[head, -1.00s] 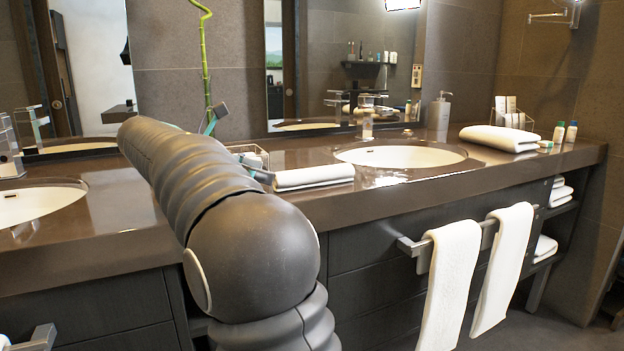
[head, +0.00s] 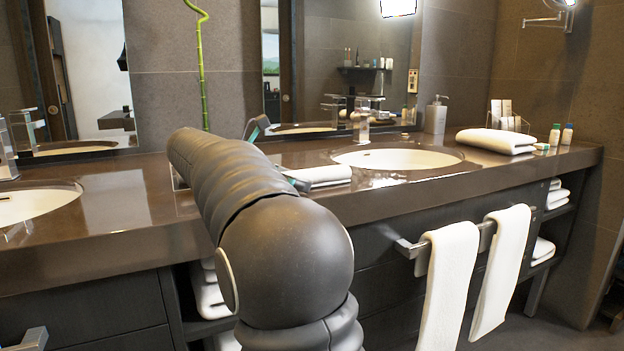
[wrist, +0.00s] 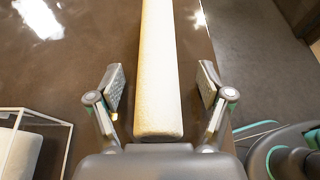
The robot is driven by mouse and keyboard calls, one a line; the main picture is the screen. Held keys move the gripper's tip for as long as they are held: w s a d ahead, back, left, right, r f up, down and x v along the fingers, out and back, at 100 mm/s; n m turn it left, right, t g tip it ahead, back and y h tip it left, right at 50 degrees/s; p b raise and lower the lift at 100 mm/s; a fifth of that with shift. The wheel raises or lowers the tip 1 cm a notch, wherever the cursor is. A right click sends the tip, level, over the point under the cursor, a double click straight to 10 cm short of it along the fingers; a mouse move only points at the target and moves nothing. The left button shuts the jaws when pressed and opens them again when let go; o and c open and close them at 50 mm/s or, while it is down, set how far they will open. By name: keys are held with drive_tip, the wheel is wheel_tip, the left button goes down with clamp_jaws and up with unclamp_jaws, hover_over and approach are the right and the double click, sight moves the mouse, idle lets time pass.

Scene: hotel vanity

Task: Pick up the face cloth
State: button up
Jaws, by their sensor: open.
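The face cloth is a folded white cloth (head: 325,174) lying on the brown counter, left of the right-hand sink. In the wrist view the white cloth (wrist: 158,70) runs lengthwise between the two fingers. My gripper (wrist: 160,85) is open around it, with a visible gap on each side. The fingers do not appear to touch the cloth. In the head view my arm hides most of the gripper and the cloth's left end.
The right-hand sink (head: 398,158) and its faucet (head: 361,120) are beyond the cloth. A folded towel (head: 496,141), soap dispenser (head: 436,116) and small bottles (head: 566,134) stand farther right. A clear-sided box (wrist: 30,145) is near my left finger.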

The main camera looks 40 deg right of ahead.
drive_tip(key=c, duration=1.2)
drive_tip(key=shift+o, duration=0.2)
drive_tip(key=shift+r, duration=0.15)
